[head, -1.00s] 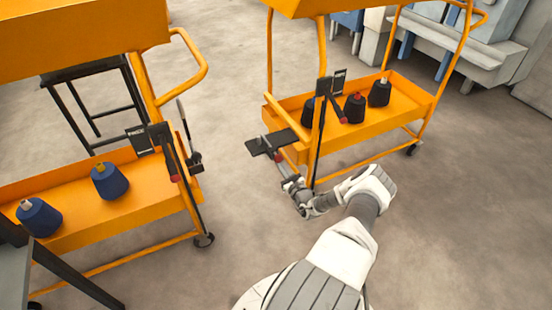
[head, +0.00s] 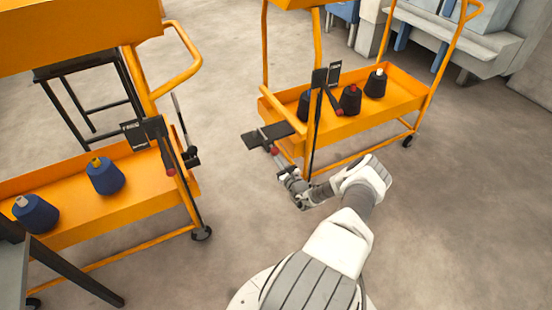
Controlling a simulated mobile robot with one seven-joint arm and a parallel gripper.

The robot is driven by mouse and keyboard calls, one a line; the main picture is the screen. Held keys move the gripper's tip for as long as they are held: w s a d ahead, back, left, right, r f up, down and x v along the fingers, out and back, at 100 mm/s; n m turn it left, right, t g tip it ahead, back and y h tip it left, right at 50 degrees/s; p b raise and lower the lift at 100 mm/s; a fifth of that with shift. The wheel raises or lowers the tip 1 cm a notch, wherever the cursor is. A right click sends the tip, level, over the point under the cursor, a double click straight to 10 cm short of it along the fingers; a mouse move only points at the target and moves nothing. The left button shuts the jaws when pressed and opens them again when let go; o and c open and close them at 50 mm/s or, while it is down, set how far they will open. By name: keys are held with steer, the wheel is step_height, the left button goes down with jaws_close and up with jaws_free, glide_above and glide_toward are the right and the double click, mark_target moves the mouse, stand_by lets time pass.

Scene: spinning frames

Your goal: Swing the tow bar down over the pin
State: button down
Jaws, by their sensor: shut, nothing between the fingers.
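An orange cart (head: 385,122) stands at the upper right and another orange cart (head: 80,222) at the left. A black flat plate (head: 282,131) sticks out from the left end of the right cart, with what looks like a small pin on it. On the left cart's near corner a thin upright bar (head: 177,116) ends in a dark block (head: 190,157); it may be the tow bar, but I cannot tell for sure. My gripper (head: 275,154) is shut and empty, just below the black plate at the right cart's corner. Whether it touches there is unclear.
Dark cones (head: 350,100) stand in the right cart's tray, and blue cones (head: 105,176) in the left one. A black stand (head: 85,70) is behind the left cart. Grey floor lies open between the carts and at the lower right.

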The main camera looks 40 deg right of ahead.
steer(key=shift+w+d+r, duration=0.2)
steer(key=shift+d+r, duration=0.05)
steer(key=shift+r, duration=0.35)
steer(key=c, duration=0.5)
jaws_free()
steer(key=shift+o, duration=0.5)
steer(key=shift+s, duration=0.1)
steer(key=shift+f, duration=0.2)
steer(key=shift+s+a, duration=0.1)
steer(key=shift+s, duration=0.05)
steer(key=p+v, duration=0.5)
steer(key=v, duration=1.2)
steer(key=shift+f, duration=0.2)
steer(key=shift+s, duration=0.1)
